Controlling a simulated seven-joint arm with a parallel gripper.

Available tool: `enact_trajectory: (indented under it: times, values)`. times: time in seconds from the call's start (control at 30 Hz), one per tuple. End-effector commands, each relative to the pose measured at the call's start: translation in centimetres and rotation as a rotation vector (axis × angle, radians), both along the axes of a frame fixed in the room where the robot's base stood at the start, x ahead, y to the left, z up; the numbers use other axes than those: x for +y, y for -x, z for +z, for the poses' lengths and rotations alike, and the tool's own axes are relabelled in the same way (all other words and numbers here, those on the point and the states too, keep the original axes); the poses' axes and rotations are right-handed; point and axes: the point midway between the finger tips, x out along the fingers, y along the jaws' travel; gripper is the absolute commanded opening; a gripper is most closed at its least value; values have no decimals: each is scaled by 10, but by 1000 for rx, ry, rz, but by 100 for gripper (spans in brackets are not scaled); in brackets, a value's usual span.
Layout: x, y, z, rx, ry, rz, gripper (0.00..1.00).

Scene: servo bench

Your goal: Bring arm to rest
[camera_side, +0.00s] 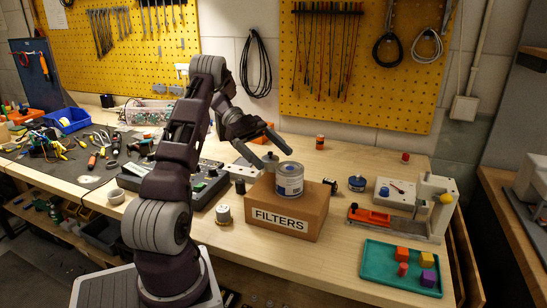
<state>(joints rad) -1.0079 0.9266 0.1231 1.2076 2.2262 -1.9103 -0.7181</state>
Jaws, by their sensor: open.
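My arm rises from its base at the lower left, bends at the top and reaches down to the right. My gripper (274,151) is open, with its dark fingers spread above and just behind a grey-and-blue can (289,182). Nothing shows between the fingers. The can stands upright on a cardboard box labelled FILTERS (288,221). From this side I cannot tell how much gap there is between the fingertips and the can.
A teal tray (376,273) with coloured blocks lies at the front right. An orange-and-white bench device (400,218) stands behind it. A small metal cylinder (223,214) stands left of the box. Tools and a blue bin (68,120) crowd the left bench.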

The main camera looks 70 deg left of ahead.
Motion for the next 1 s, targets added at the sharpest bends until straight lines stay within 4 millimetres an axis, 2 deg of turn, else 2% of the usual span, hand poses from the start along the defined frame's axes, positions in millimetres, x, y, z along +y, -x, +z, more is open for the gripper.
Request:
enact_trajectory:
  times: [0.07, 0.17, 0.27, 0.3, 0.37, 0.4, 0.47, 0.5, 0.53, 0.57, 0.6, 0.67, 0.7, 0.77, 0.8, 0.9, 1.0]
  values:
    - [-2, -4, 3, -8, -5, 5, 88]
    - [-16, -35, 25, -73, -33, 49, 88]
    - [-34, -104, 64, -268, -161, 199, 88]
    - [-43, -133, 89, -357, -215, 284, 88]
    - [-57, -172, 132, -480, -285, 437, 88]
    - [-67, -192, 166, -553, -325, 559, 88]
    - [-82, -206, 217, -622, -369, 773, 88]
    - [-90, -201, 241, -623, -384, 916, 88]
    - [-96, -191, 254, -602, -388, 1018, 88]
    - [-103, -177, 260, -561, -389, 1112, 88]
    - [-114, -151, 259, -475, -385, 1220, 88]
    - [-136, -103, 238, -295, -375, 1331, 88]
    - [-152, -72, 219, -170, -373, 1364, 88]
    - [-177, -28, 188, 6, -372, 1372, 88]
    - [-194, 0, 168, 114, -373, 1358, 88]
    - [-235, 63, 126, 342, -382, 1282, 88]
    - [-264, 110, 99, 495, -393, 1198, 88]
